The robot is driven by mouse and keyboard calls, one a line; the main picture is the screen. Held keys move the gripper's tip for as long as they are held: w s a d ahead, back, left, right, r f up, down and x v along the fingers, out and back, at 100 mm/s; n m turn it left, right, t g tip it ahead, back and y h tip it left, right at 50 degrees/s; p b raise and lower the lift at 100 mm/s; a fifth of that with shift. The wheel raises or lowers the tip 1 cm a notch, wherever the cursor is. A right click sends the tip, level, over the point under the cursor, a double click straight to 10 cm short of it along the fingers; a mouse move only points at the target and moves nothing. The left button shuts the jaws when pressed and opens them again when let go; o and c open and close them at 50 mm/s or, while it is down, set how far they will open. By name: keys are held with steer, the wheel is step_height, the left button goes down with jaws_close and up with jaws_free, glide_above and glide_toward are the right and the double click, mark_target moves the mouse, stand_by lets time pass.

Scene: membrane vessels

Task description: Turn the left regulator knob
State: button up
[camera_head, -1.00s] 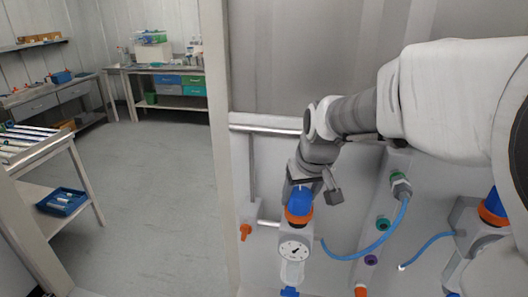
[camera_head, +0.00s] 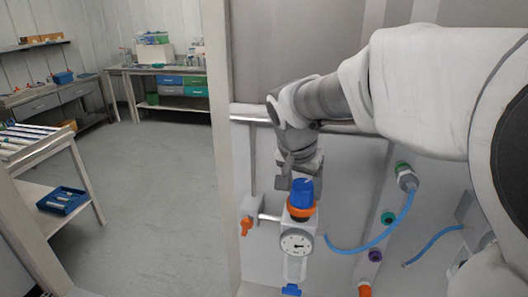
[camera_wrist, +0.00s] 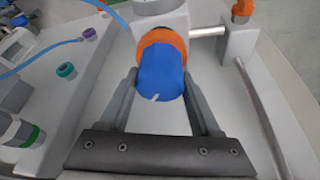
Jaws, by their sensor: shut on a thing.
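The left regulator has a blue knob (camera_head: 302,192) above an orange ring (camera_head: 301,212), with a round white dial gauge (camera_head: 296,243) below it. In the wrist view the blue knob (camera_wrist: 160,78) sits between my two fingers, with a small white mark on its near edge. My gripper (camera_wrist: 160,82) is shut on the knob from above, one finger on each side. In the head view my gripper (camera_head: 301,180) is at the top of the knob, and its fingers are partly hidden.
An orange valve handle (camera_head: 246,225) is left of the regulator. A blue hose (camera_head: 365,247) curves to a fitting at right. Green and purple ports (camera_head: 375,256) lie on the panel. A horizontal rail (camera_head: 250,113) runs behind my wrist.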

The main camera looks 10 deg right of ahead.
stand_by(0.4)
steer(key=o, duration=1.4)
steer(key=shift+r, duration=0.1)
steer(key=v, duration=1.7)
steer(key=shift+a+r, duration=0.1)
steer(key=shift+r, duration=0.1)
steer(key=s+d+f+n+y, duration=0.1)
steer(key=s+f+n, duration=0.1)
steer(key=s+f, duration=0.2)
steer(key=s+d+f+n+t, duration=0.1)
steer(key=s+d+f+n, duration=0.1)
steer(key=s+f, duration=0.3)
steer(key=s+d+f+n+y, duration=0.1)
steer(key=s+f+n, duration=0.1)
steer(key=s+f, duration=0.3)
steer(key=shift+s+d+f+n+t+y, duration=0.2)
steer(key=shift+s+f+n+t+y, duration=0.15)
steer(key=shift+f, duration=0.2)
